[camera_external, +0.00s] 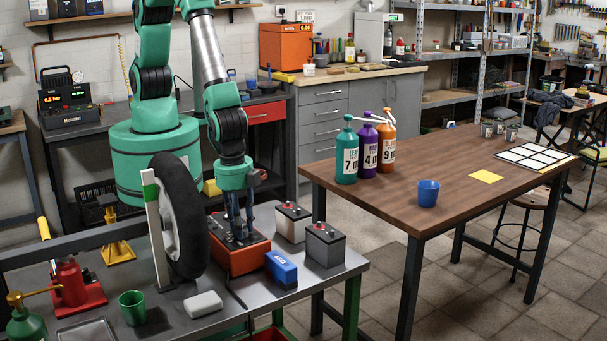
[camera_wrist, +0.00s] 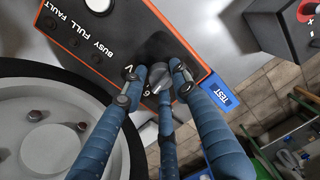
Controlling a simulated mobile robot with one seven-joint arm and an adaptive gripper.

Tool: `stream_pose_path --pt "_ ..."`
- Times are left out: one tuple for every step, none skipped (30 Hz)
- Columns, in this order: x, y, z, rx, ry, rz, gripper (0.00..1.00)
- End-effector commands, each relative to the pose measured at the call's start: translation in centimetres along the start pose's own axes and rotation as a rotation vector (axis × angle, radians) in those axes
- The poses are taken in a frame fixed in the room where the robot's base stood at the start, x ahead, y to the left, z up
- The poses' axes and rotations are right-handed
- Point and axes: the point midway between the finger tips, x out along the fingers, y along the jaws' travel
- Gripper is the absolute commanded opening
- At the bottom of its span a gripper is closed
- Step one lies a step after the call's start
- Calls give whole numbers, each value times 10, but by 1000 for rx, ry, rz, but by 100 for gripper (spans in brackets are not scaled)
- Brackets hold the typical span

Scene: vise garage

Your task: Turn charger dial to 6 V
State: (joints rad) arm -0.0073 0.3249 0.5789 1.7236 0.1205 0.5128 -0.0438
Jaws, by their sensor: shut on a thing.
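The charger is an orange box with a dark top panel (camera_external: 238,258), standing on the near grey bench beside the tyre. In the wrist view its panel (camera_wrist: 100,42) shows the words BUSY, FULL and FAULT, a "V" and a "6". My gripper (camera_external: 236,232) points straight down onto the panel. In the wrist view its blue fingers (camera_wrist: 156,82) are closed around the dark grey dial (camera_wrist: 160,75). The "6" shows beside the dial, between the fingers. The fingers hide part of the scale, and I cannot tell exactly which mark the dial points to.
A tyre on a wheel (camera_external: 182,218) stands upright close left of the charger. A red jack (camera_external: 72,283) and green cup (camera_external: 132,307) are at front left.

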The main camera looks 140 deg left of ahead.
Motion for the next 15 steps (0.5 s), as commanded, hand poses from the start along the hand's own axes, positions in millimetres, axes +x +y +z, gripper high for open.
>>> stream_pose_path --pt "0 0 3 28 -5 0 3" --pt "0 0 3 43 -4 0 2" --pt "1 0 4 63 -3 0 2" --pt "1 0 4 76 -2 0 2" --pt "1 0 4 89 -1 0 2" --pt "1 0 4 101 -1 0 2" --pt "1 0 4 110 0 0 2" --pt "1 0 4 118 0 0 2" --pt "2 0 4 126 1 0 2" --pt "2 0 4 131 1 0 2" --pt "2 0 4 135 1 0 2" --pt "2 -1 4 139 1 0 2" --pt "2 -1 4 141 1 0 2" --pt "2 -1 4 142 1 0 2" --pt "2 -1 4 143 1 0 2"
